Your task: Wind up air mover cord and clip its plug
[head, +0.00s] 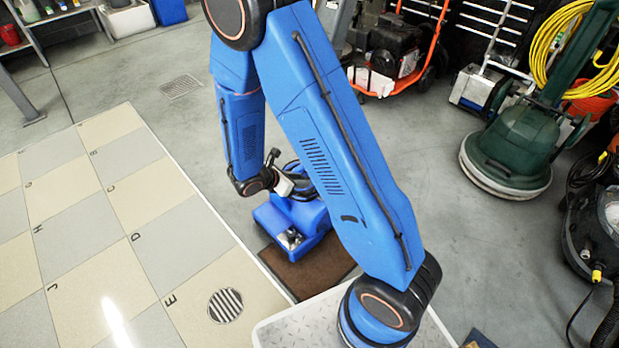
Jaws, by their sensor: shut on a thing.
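The blue air mover (313,222) sits on a brown mat (305,274), beyond my base and partly hidden behind my arm. Its black cord (299,172) shows as dark loops above the housing, close by my gripper. My gripper (287,189) is low over the air mover's top and shut on what looks like the cord. The held part is small and mostly hidden by the gripper and arm. I cannot make out the plug or its clip.
A tiled, lettered platform (75,230) with a round drain lies at left. A green floor machine (520,145) with a yellow cord stands at right, near a dark machine (598,225). A red-framed cart (400,60) stands behind. Grey floor between them is clear.

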